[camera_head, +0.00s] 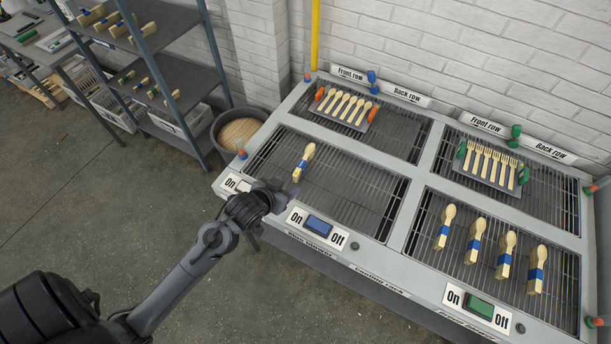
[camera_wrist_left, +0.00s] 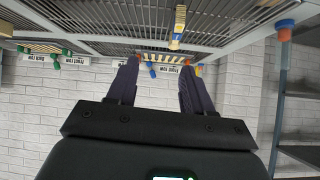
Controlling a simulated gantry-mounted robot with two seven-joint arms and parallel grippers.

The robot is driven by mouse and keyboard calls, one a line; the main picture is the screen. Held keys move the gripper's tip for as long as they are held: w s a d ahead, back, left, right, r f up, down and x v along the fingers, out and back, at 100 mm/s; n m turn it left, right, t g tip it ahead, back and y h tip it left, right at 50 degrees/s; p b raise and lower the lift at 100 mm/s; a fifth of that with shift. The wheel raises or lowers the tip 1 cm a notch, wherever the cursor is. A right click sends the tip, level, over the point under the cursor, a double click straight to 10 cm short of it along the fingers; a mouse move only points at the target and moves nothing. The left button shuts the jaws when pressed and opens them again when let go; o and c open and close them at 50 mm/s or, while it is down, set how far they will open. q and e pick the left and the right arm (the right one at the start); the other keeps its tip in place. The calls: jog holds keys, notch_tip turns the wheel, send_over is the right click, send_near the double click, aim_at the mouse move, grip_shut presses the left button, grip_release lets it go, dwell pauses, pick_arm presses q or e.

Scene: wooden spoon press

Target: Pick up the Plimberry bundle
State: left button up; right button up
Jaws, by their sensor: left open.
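One wooden spoon bundle with a blue band (camera_head: 304,162) lies alone on the front left grate. It also shows in the left wrist view (camera_wrist_left: 178,28), at the top. Several more blue-banded spoon bundles (camera_head: 473,240) lie in a row on the front right grate. No name is readable on any bundle, so I cannot tell which is Plimberry. My left gripper (camera_head: 290,189) is just in front of the lone bundle, near the table's front edge, apart from it. Its two fingers (camera_wrist_left: 160,63) are spread and empty in the left wrist view. My right gripper is not in view.
The grey frame (camera_head: 427,185) divides the grates. A spoon tray (camera_head: 345,110) and a fork tray (camera_head: 490,166) stand at the back. Blue (camera_head: 319,225) and green (camera_head: 479,307) switches line the front. A round bin (camera_head: 240,130) and shelves (camera_head: 165,75) stand left.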

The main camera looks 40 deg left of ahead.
pick_arm(q)
jog(key=n+t+b, duration=0.1)
jog(key=t+b, duration=0.1)
jog(key=b, duration=0.5)
send_near(303, 161)
jog(key=w, duration=0.1)
jog(key=w+f, duration=0.1)
jog(key=w, duration=0.1)
jog(key=shift+w+f+y+b, duration=0.1)
jog(key=shift+f+y+b, duration=0.2)
jog(key=shift+y, duration=0.1)
jog(key=shift+w+a+f, duration=0.1)
jog(key=shift+w+f, duration=0.25)
jog(key=shift+b+x, duration=0.7)
jog(key=shift+x, duration=1.5)
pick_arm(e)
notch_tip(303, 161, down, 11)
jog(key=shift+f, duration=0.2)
pick_arm(q)
jog(key=shift+c, duration=0.2)
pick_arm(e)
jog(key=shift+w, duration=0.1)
pick_arm(q)
jog(key=shift+r, duration=0.1)
grip_shut()
